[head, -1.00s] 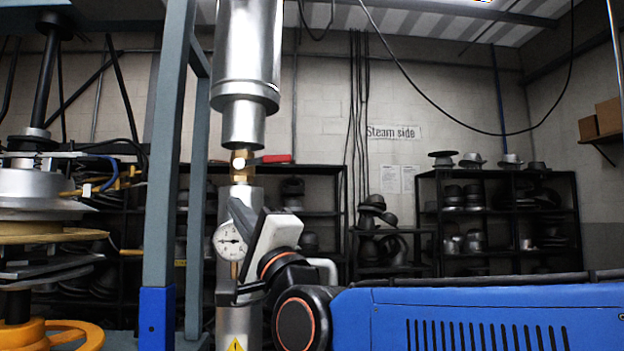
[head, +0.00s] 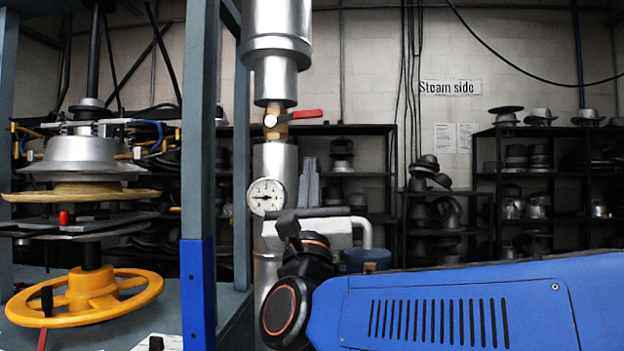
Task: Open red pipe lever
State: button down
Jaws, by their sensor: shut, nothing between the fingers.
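The red pipe lever (head: 306,115) sticks out to the right from a brass valve (head: 276,127) on the vertical silver pipe (head: 275,165). It lies nearly level, across the pipe, its tip slightly raised. My gripper (head: 310,163) is in front of the shelf, below the lever in the picture. Its grey fingers point up, look close together and hold nothing. A gap shows between the fingertips and the lever. My wrist covers part of the lower pipe.
A round pressure gauge (head: 266,196) sits on the pipe below the valve. A blue-grey post (head: 200,130) stands left of the pipe. Farther left is the press with a yellow handwheel (head: 85,297). Black shelves (head: 365,130) with metal hat forms line the back wall.

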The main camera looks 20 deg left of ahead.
aim_at(298, 117)
jog(key=w+a+r, duration=0.1)
jog(key=w+r, duration=0.3)
jog(key=r, duration=0.4)
jog(key=shift+a+r, duration=0.2)
jog(key=shift+a, duration=0.15)
